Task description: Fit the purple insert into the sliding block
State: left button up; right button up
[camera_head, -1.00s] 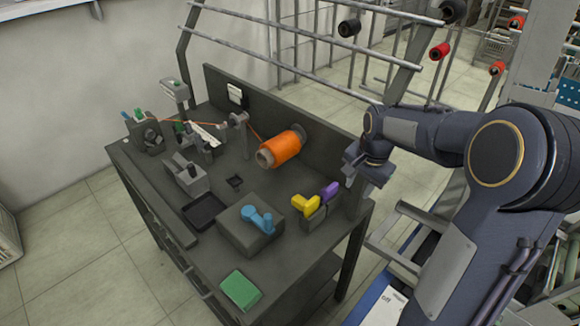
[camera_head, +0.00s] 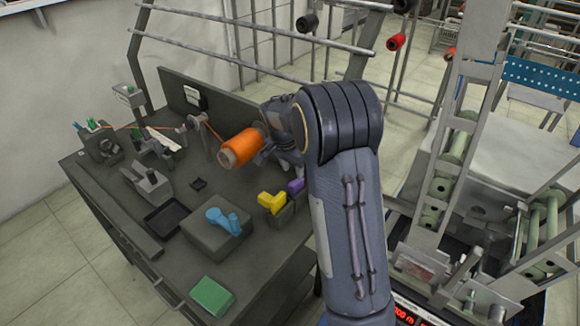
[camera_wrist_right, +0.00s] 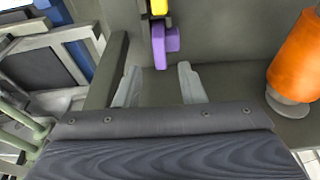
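The purple insert (camera_head: 296,186) stands in a dark holder beside the yellow piece (camera_head: 272,202), near the right end of the dark bench. In the right wrist view the purple insert (camera_wrist_right: 165,40) lies just beyond the fingertips, apart from them. My right gripper (camera_wrist_right: 160,82) is open and empty, with its two pale fingers spread over the bench. In the head view its fingers are mostly hidden behind my arm, near the orange spool. A grey notched block (camera_head: 150,184) sits at the left of the bench; I cannot tell if it is the sliding block. My left gripper is not in view.
The orange thread spool (camera_head: 241,147) stands close to my right arm and shows at the right of the wrist view (camera_wrist_right: 297,60). A blue handle (camera_head: 229,221) rests on a grey box. A green block (camera_head: 211,297) lies at the front. A low wall (camera_head: 226,104) edges the bench.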

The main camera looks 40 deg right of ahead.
aim_at(296, 182)
jog(key=b+x, duration=0.4)
jog(key=x, duration=0.3)
jog(key=shift+c, duration=0.3)
jog(key=c, duration=0.7)
jog(key=p+v, duration=0.2)
jog(key=d+p+v, duration=0.1)
jog(key=p+v, duration=0.1)
jog(key=v, duration=0.1)
jog(key=p+v, duration=0.2)
jog(key=shift+w+d+r, duration=0.2)
jog(key=shift+d+r, duration=0.15)
jog(key=shift+r, duration=0.1)
grip_shut()
jog(key=shift+f, duration=0.1)
jog(key=shift+s, duration=0.1)
